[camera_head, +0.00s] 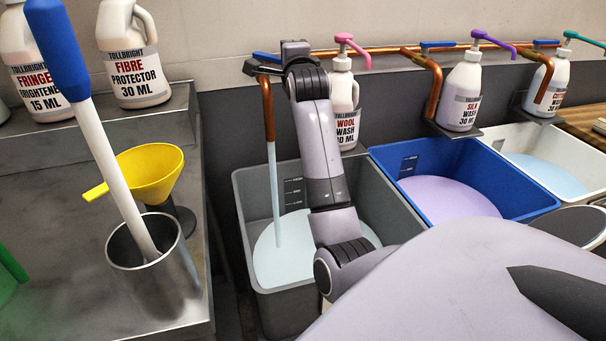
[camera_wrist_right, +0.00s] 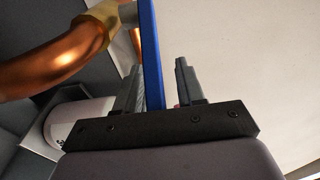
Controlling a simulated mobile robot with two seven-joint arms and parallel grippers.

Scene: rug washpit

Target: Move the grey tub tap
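The grey tub (camera_head: 245,215) stands centre-left in the head view with pale blue liquid in it. Its copper tap (camera_head: 267,105) hangs over it, and a pale stream runs from the spout into the liquid. The tap's blue lever (camera_head: 266,57) shows left of my right gripper (camera_head: 288,50), whose arm reaches up across the tub. In the right wrist view the blue lever (camera_wrist_right: 151,50) stands between the fingers of my right gripper (camera_wrist_right: 158,82). The lever is close to the left finger, with a clear gap to the right finger. My left gripper is not in view.
A wool wash bottle (camera_head: 346,125) stands just right of my right wrist. The blue tub (camera_head: 400,165) and white tub (camera_head: 560,150) lie to the right. On the left counter are a yellow funnel (camera_head: 150,172), a metal cup (camera_head: 125,255) with a blue-handled tool, and bottles.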

